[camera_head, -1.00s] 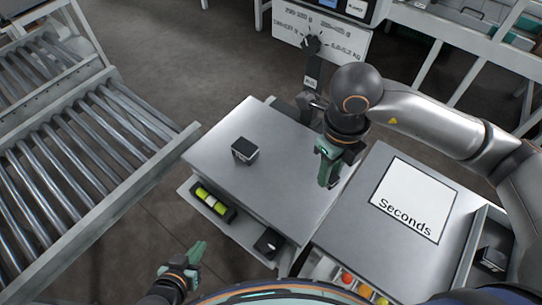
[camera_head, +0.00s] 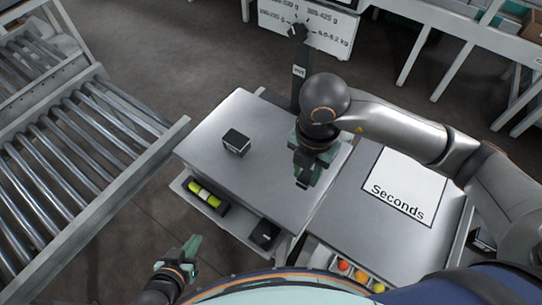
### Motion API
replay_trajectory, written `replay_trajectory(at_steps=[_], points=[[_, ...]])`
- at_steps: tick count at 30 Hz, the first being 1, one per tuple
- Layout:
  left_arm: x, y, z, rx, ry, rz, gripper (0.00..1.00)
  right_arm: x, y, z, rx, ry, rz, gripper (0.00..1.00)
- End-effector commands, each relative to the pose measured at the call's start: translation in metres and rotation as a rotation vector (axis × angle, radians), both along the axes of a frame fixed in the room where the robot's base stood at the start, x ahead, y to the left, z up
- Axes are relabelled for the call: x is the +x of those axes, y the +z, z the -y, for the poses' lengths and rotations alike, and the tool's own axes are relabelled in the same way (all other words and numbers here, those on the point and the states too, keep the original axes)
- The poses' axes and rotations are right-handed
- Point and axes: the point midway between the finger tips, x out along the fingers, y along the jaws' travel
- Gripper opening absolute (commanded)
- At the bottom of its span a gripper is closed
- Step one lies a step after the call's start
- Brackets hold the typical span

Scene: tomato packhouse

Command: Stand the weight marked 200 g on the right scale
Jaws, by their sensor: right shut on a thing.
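My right gripper (camera_head: 303,180) points down over the right part of the grey metal table top (camera_head: 225,115). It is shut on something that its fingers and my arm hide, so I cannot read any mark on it. My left gripper (camera_head: 192,246) is low in the view, in front of the table and apart from everything. Its fingers show almost edge-on, so I cannot tell whether it is open. A small dark cube-like block (camera_head: 236,142) with a pale front stands on the table's left part. I cannot make out a 200 g mark or identify the right scale.
A white sheet reading "Seconds" (camera_head: 400,188) lies on the grey surface to the right. Below the table's front edge are a tray with yellow-green items (camera_head: 204,194) and a dark box (camera_head: 264,234). A roller conveyor (camera_head: 75,160) is left.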

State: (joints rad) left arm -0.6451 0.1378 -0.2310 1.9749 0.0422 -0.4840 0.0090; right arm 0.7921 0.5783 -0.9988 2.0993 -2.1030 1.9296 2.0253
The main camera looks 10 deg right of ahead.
Motion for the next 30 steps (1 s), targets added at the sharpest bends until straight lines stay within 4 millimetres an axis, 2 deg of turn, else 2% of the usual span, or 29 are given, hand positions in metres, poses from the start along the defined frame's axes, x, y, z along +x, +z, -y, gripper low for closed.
replay_trajectory(at_steps=[1, 9, 15, 26, 30], points=[[0.0, -0.001, 0.0, 0.0, 0.0, 0.0, 0.0, 0.011, -0.005, -0.005, 0.001, -0.002, 0.0, 0.0], [0.001, -0.003, 0.002, -0.002, -0.004, -0.001, 0.0, 0.06, -0.028, -0.026, 0.001, 0.0, 0.001, 0.0], [0.0, -0.009, 0.005, -0.005, -0.01, -0.01, 0.0, 0.084, -0.065, -0.037, -0.001, 0.002, -0.001, 0.0], [0.004, -0.007, 0.007, -0.008, -0.014, 0.001, 0.0, 0.101, -0.086, -0.044, 0.001, 0.004, 0.001, 0.0], [0.005, -0.007, 0.008, -0.01, -0.016, 0.004, 0.0, 0.101, -0.108, -0.043, -0.001, 0.002, -0.004, 0.0]])
